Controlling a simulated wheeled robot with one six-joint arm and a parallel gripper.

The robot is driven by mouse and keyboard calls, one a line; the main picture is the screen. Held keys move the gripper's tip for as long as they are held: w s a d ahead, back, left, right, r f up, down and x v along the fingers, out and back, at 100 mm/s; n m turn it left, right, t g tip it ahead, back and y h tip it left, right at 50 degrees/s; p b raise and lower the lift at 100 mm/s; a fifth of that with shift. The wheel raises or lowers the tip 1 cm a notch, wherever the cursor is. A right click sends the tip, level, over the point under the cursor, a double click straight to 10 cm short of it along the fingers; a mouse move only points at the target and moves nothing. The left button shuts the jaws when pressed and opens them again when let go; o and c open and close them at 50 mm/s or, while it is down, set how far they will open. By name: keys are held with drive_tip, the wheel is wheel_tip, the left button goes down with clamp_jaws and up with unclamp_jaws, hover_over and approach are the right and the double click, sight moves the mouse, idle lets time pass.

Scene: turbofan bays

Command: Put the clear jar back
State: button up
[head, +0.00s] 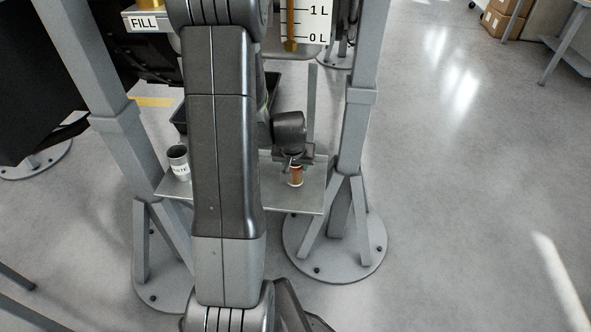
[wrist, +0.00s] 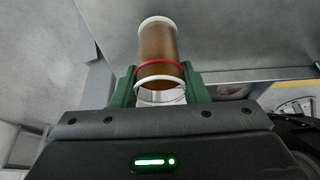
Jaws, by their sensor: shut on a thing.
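The clear jar (wrist: 158,55) holds brown contents and has a red ring and white rings; it fills the top middle of the wrist view. In the head view the jar (head: 295,177) is small and brown, at the right part of a grey shelf (head: 312,197). My gripper (wrist: 160,90) is shut on the jar, with green fingers on both sides of it. In the head view my gripper (head: 293,161) comes down over the jar from above. I cannot tell whether the jar touches the shelf.
A cup marked as waste (head: 180,163) stands at the shelf's left end. Grey stand legs (head: 350,145) rise on both sides of the shelf. A black tray (head: 180,118) lies behind. A gauge marked in litres (head: 308,22) hangs above.

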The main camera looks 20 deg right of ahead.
drive_tip(key=shift+f, duration=0.9)
drive_tip(key=shift+f, duration=0.1)
drive_tip(key=o, duration=1.1)
drive_tip(key=shift+b, duration=0.3)
drive_tip(key=shift+r+p, duration=0.2)
drive_tip(key=shift+p, duration=0.1)
drive_tip(key=p+v, duration=0.2)
drive_tip(key=v, duration=1)
drive_tip(key=shift+f, duration=0.1)
